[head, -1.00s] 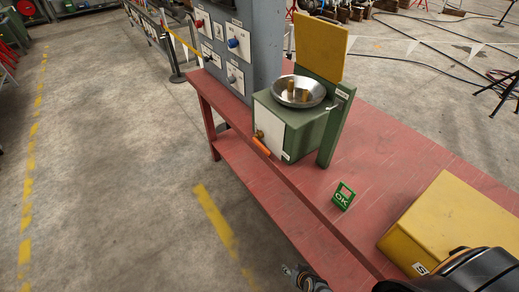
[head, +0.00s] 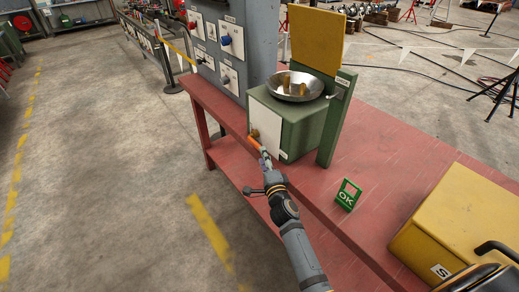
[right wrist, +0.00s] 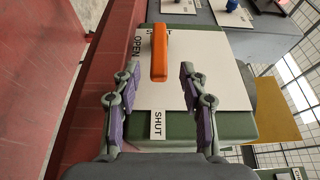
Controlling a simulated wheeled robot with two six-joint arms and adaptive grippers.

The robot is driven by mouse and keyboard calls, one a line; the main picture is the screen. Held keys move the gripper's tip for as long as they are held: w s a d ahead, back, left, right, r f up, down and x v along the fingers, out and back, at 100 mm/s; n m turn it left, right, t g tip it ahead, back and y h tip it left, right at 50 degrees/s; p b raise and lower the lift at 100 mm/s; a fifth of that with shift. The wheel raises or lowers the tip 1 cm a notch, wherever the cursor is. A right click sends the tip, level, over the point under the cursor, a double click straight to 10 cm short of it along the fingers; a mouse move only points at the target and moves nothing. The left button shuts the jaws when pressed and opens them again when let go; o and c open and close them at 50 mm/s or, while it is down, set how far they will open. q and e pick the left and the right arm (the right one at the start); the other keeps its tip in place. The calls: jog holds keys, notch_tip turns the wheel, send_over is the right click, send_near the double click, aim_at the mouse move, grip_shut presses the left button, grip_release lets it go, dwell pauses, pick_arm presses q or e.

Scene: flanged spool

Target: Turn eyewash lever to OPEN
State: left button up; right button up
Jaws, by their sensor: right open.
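The eyewash is a green box (head: 305,125) with a steel bowl (head: 297,86) on top and a white plate on its front. Its orange lever (head: 254,142) is on that plate. My right gripper (head: 264,157) is at the lever in the head view. My left gripper is not seen.
The eyewash stands on a red bench (head: 390,150). A grey panel with knobs (head: 228,60) stands behind the eyewash. The floor at left is clear.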

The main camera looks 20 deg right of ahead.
jog(key=w, duration=0.2)
jog(key=w+b, duration=0.1)
jog(key=w, duration=0.2)
jog(key=shift+d+f, duration=0.1)
jog(key=shift+f, duration=0.1)
jog(key=shift+w+r, duration=0.15)
jog(key=shift+w, duration=0.4)
grip_shut()
